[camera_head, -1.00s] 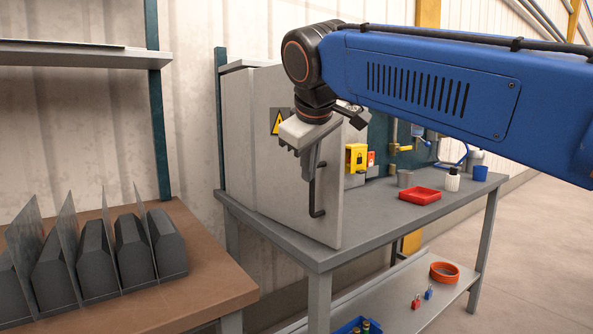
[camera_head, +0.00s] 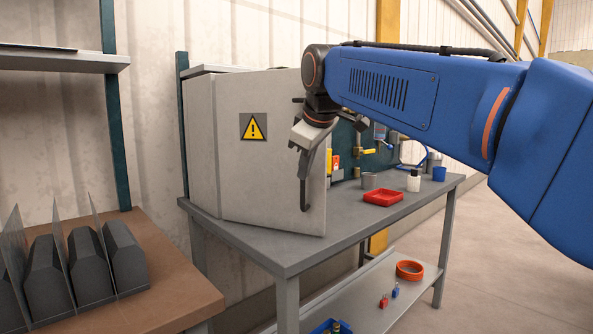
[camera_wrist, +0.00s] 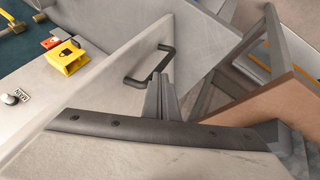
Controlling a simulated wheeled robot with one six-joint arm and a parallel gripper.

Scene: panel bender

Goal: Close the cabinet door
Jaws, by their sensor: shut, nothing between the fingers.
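The grey cabinet (camera_head: 201,145) stands on the workbench. Its door (camera_head: 265,185) is hinged at the left and stands partly open, its free right edge swung out over the bench. The outer face carries a yellow warning triangle (camera_head: 254,127) and a dark bar handle (camera_head: 305,208). My gripper (camera_head: 307,172) is shut and empty at the outer face, near the free edge and beside the handle. In the wrist view the fingers (camera_wrist: 159,80) are close to the handle (camera_wrist: 148,66); I cannot tell whether they touch the door. The cabinet's interior is hidden in the head view.
A yellow lock box (camera_wrist: 70,57) shows in the wrist view. A brown table (camera_head: 165,270) with dark blocks is at left.

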